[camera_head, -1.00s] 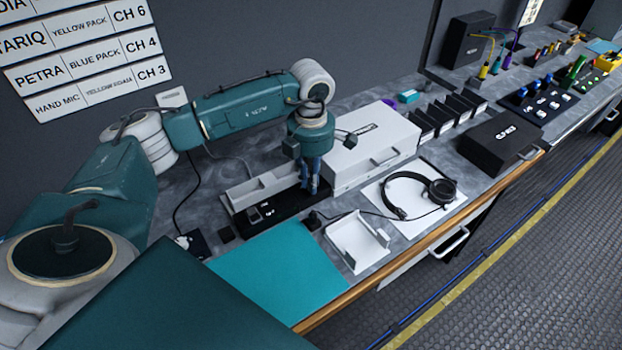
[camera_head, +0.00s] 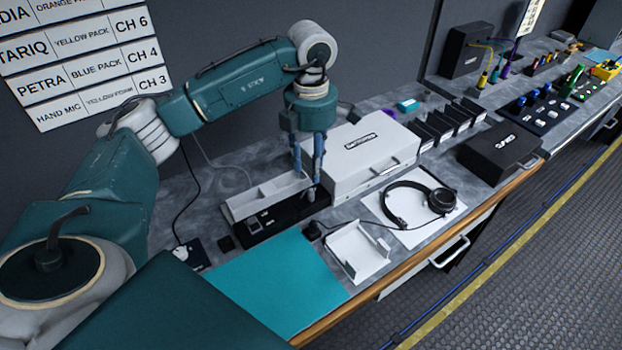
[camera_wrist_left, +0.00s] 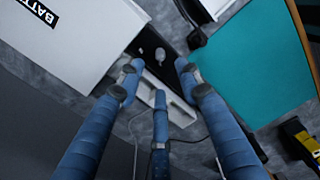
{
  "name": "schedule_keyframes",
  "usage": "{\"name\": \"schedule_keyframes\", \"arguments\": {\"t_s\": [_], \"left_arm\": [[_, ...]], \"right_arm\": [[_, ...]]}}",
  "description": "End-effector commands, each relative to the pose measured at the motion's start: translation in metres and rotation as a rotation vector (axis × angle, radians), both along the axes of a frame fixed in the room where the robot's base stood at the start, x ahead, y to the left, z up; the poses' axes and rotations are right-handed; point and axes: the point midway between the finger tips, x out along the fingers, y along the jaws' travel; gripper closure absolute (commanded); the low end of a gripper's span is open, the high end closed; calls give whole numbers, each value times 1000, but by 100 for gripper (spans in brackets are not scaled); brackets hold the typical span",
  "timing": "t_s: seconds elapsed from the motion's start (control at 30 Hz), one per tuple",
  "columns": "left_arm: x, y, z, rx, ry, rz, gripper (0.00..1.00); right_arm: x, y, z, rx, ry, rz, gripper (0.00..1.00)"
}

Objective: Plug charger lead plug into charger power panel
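The black charger power panel (camera_head: 285,218) lies along the front of a pale tray. It also shows in the left wrist view (camera_wrist_left: 146,42). A small grey piece (camera_wrist_left: 160,56), which looks like the lead plug, stands at the panel's right end, and it also shows in the head view (camera_head: 311,194). I cannot tell how deep it sits. My left gripper (camera_head: 309,176) is above that end, pointing down, its blue fingers spread. In the left wrist view the fingers (camera_wrist_left: 158,80) are apart around the grey piece, with gaps. My right gripper is not in view.
A white case (camera_head: 365,155) stands close right of the gripper. A pale tray (camera_head: 265,192) lies behind the panel. A teal mat (camera_head: 280,280), a white holder (camera_head: 357,252) and a headset (camera_head: 440,200) lie in front and right.

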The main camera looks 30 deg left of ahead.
Motion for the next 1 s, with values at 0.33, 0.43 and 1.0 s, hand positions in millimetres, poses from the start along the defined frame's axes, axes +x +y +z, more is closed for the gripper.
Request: {"name": "schedule_keyframes", "arguments": {"t_s": [0.33, 0.43, 1.0], "left_arm": [[0, 0, 30, 0, 1, -1, 65], [0, 0, 30, 0, 1, -1, 65], [0, 0, 56, 0, 0, -1, 65]], "right_arm": [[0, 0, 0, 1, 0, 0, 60], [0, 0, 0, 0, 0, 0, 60], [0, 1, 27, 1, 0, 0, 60]]}}
